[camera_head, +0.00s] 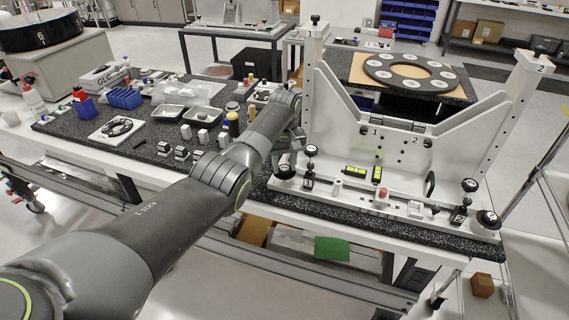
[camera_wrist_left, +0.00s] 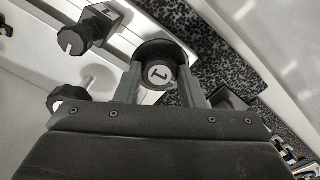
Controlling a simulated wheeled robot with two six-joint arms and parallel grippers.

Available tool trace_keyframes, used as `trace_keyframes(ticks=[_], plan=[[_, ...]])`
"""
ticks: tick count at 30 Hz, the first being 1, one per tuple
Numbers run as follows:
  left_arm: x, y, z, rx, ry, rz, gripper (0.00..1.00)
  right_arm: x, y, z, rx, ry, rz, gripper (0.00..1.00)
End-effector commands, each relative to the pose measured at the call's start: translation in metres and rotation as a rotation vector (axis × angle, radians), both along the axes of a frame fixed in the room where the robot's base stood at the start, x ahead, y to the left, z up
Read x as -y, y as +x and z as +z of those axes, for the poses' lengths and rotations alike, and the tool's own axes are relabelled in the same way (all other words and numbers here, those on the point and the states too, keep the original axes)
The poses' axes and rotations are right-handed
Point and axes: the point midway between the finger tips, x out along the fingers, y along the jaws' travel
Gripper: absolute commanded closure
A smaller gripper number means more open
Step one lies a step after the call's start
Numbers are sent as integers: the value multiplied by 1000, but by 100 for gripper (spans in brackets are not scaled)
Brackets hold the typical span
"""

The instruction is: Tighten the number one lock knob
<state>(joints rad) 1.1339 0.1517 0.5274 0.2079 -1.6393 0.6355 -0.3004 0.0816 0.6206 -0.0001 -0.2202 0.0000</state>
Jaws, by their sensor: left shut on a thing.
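The number one lock knob (camera_wrist_left: 158,74) is a round black knob with a pale disc marked 1, between my left gripper's two fingers (camera_wrist_left: 160,90) in the wrist view. The left gripper is shut on it, with a finger on each side. The figure on the disc looks tilted. In the head view the knob (camera_head: 284,173) sits at the left front corner of the white mirror fixture (camera_head: 345,192), with my left gripper (camera_head: 287,158) over it, partly hidden by the wrist. My right gripper is not in view.
A taller black knob (camera_head: 311,151) on a block marked 1 stands close to the right; it also shows in the wrist view (camera_wrist_left: 80,38). The matching number two knob (camera_head: 487,219) is at the right corner. Small parts and trays (camera_head: 168,113) fill the left table.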

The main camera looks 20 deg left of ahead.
Motion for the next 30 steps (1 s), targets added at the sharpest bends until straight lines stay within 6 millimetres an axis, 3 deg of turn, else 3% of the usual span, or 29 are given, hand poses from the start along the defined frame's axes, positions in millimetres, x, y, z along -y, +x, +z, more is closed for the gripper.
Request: trace_keyframes(ticks=[11, 30], plan=[[0, 1, 2, 1, 0, -162, 87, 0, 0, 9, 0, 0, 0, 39], [0, 1, 2, 3, 0, -758, 87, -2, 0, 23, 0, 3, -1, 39]])
